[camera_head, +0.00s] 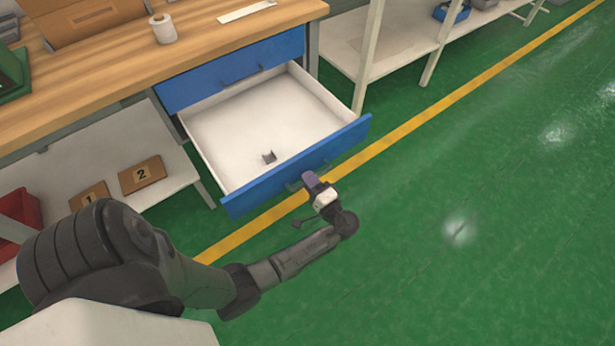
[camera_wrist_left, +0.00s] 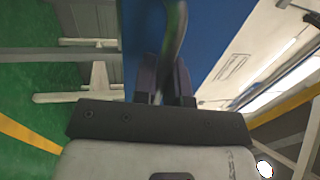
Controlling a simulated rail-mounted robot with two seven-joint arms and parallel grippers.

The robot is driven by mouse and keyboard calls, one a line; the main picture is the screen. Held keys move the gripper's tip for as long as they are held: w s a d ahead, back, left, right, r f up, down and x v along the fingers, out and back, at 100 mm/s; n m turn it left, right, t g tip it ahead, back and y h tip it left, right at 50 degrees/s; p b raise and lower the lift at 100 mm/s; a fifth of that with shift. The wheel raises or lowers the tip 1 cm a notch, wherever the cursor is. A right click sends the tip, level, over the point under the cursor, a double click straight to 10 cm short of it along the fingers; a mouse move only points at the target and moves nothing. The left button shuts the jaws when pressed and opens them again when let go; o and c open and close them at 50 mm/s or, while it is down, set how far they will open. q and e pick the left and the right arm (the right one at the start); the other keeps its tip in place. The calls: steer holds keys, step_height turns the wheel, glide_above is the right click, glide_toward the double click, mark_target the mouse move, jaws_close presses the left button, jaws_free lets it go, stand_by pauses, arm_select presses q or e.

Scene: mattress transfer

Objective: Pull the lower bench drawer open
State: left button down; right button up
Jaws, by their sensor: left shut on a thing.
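The lower bench drawer (camera_head: 345,137) has a blue front and a white inside, and it stands far out from the bench in the head view. A small grey object (camera_head: 268,157) lies on its floor. My left gripper (camera_head: 309,181) is at the drawer's front, shut on the dark drawer handle (camera_head: 292,186). In the left wrist view the fingers (camera_wrist_left: 164,85) close around the handle bar (camera_wrist_left: 176,40) in front of the blue drawer front (camera_wrist_left: 208,35). My right gripper is not in view.
The upper blue drawer (camera_head: 235,72) is shut under the wooden bench top (camera_head: 110,75). A lower shelf (camera_head: 95,150) holds boxes marked 1 (camera_head: 90,196) and 2 (camera_head: 142,175). A white rack (camera_head: 390,40) stands to the right. The green floor (camera_head: 480,200) is clear.

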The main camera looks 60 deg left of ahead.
arm_select(q)
steer(key=c, duration=1.3)
jaws_free()
steer(key=shift+d, duration=0.1)
steer(key=shift+o, duration=0.6)
steer(key=shift+d, duration=0.25)
steer(key=p+v, duration=0.2)
steer(key=v, duration=1.1)
steer(key=shift+d, duration=0.2)
steer(key=shift+w+a, duration=0.1)
steer(key=shift+w, duration=0.05)
